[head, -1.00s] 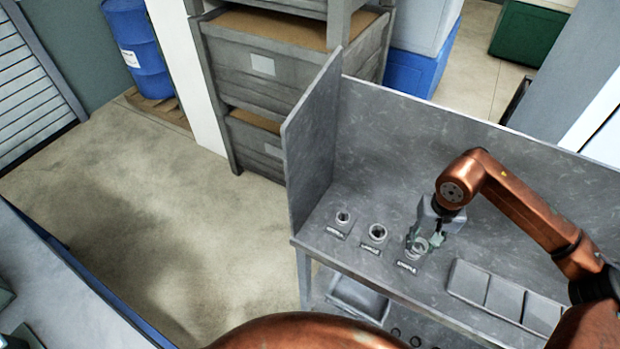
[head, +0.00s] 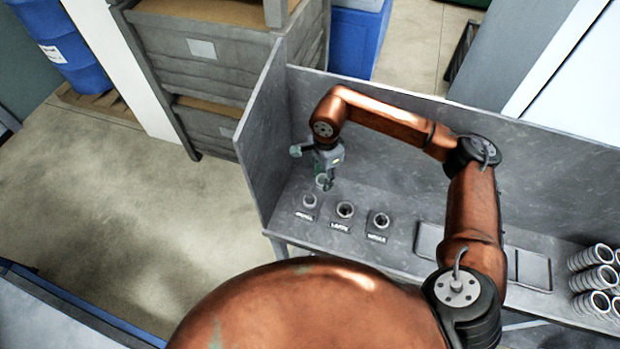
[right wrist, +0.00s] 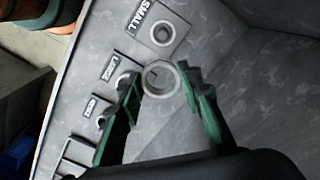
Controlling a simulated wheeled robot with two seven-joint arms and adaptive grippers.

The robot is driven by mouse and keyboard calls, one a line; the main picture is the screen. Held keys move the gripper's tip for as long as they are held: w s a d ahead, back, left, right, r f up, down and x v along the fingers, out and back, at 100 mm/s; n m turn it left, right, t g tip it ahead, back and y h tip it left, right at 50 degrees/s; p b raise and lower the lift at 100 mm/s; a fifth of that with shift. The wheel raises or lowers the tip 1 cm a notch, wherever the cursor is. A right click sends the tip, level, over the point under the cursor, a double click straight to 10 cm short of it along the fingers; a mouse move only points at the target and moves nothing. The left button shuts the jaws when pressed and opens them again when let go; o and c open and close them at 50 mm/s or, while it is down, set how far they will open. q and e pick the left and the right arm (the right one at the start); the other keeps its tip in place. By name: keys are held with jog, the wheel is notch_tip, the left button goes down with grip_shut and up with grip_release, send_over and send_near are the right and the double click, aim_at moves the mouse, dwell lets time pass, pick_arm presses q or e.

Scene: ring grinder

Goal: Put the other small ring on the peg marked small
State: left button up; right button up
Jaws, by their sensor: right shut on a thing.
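My right gripper (head: 325,180) is shut on a small grey ring (head: 323,184), held above the bench at its left end. In the right wrist view the ring (right wrist: 160,93) sits between the two green fingertips, and bench shows through its hole. The peg station marked small (head: 309,202) is just below and left of the held ring in the head view. In the right wrist view its SMALL plate (right wrist: 163,34) lies beyond the ring, clear of the fingers. A round grey piece shows there; I cannot tell how many rings it has. My left gripper is out of view.
Two more labelled stations, a middle one (head: 345,211) and a right one (head: 380,221), stand in the same row. A grey divided tray (head: 530,268) and stacked rings (head: 595,280) lie further right. The bench's left side panel (head: 262,135) and back panel bound the space.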

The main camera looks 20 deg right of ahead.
aim_at(310, 194)
jog(key=m+p, duration=0.1)
jog(key=m, duration=0.2)
jog(key=a+m+p, duration=0.1)
jog(key=m+p, duration=0.1)
jog(key=m, duration=0.2)
jog(key=f+m+p, duration=0.1)
jog(key=m, duration=0.3)
jog(key=shift+w+a+p, duration=0.35)
jog(key=shift+p, duration=0.05)
jog(key=m+p, duration=0.1)
jog(key=m, duration=0.2)
jog(key=a+f+m+p, duration=0.1)
jog(key=m, duration=0.2)
jog(key=m+p, duration=0.2)
jog(key=m, duration=0.1)
jog(key=shift+a+f+m, duration=0.15)
jog(key=shift+a+m, duration=0.1)
jog(key=shift+m, duration=0.05)
jog(key=m, duration=0.1)
jog(key=m+p, duration=0.1)
jog(key=m, duration=0.1)
jog(key=f+m, duration=0.1)
jog(key=shift+a+m+p, duration=0.3)
jog(key=shift+a+p, duration=0.05)
jog(key=shift+f+b, duration=1.7)
jog(key=shift+f, duration=1.3)
jog(key=shift+f+b, duration=0.6)
jog(key=shift+b, duration=0.1)
jog(key=o, duration=0.9)
